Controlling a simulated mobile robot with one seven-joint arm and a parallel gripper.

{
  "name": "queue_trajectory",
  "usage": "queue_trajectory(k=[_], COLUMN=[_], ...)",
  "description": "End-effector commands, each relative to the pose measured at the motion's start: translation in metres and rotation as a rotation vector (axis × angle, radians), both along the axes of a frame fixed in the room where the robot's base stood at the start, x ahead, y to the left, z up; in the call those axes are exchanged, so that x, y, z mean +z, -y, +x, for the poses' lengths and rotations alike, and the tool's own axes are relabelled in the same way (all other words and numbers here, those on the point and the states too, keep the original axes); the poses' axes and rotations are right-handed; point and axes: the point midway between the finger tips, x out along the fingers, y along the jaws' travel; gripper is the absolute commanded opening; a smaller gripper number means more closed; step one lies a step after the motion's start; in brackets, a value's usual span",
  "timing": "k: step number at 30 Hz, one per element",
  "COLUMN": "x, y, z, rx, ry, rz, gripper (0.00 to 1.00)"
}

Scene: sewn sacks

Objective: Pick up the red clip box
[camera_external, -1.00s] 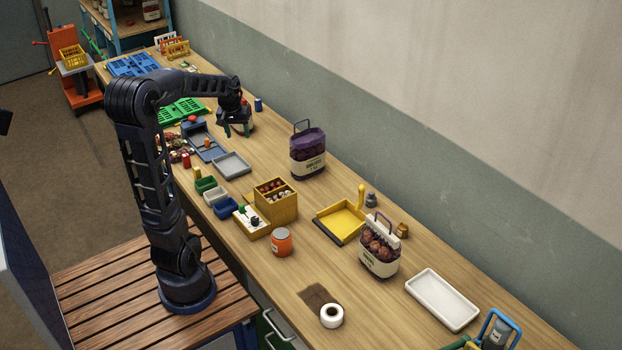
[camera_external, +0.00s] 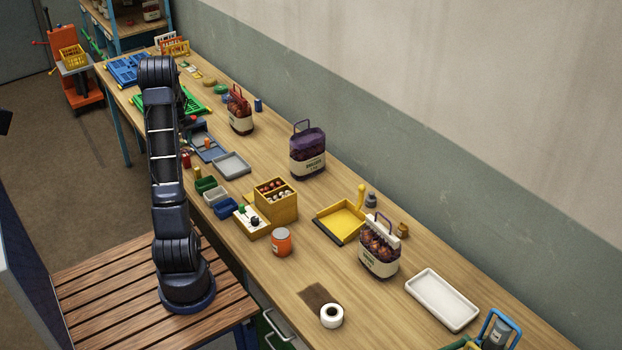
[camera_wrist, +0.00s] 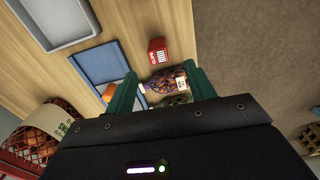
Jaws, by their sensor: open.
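The red clip box (camera_wrist: 158,50) shows in the wrist view, a small red block with a white label, lying on the wooden bench beside a blue tray (camera_wrist: 95,62). In the external view a small red item beside the blue-grey tray appears to be the same box (camera_external: 186,160). My gripper (camera_wrist: 161,84) is open, its two green fingers spread apart. The box lies beyond the fingertips, apart from them. A sack with purple contents (camera_wrist: 166,80) shows between the fingers. In the external view my arm hides the gripper.
A grey tray (camera_wrist: 62,20) lies past the blue one. A red mesh sack (camera_wrist: 45,135) stands at lower left in the wrist view. The bench's front edge and the floor (camera_wrist: 260,50) are to the right. An orange item (camera_wrist: 109,92) is close to the left finger.

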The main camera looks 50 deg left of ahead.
Motion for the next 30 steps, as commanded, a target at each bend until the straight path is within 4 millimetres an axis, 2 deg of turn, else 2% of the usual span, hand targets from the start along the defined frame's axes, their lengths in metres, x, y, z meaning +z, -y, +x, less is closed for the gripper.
queue_trajectory(k=[5, 13, 23, 30], x=[-0.012, -0.049, -0.072, -0.104], y=[-0.003, -0.002, -0.001, -0.001], z=[-0.002, -0.002, 0.000, 0.003], rx=[0.006, 0.005, 0.005, 0.004], ry=[-0.002, -0.001, -0.001, -0.001], rz=[-0.003, -0.003, -0.004, -0.003], gripper=[0.55, 0.55, 0.55, 0.55])
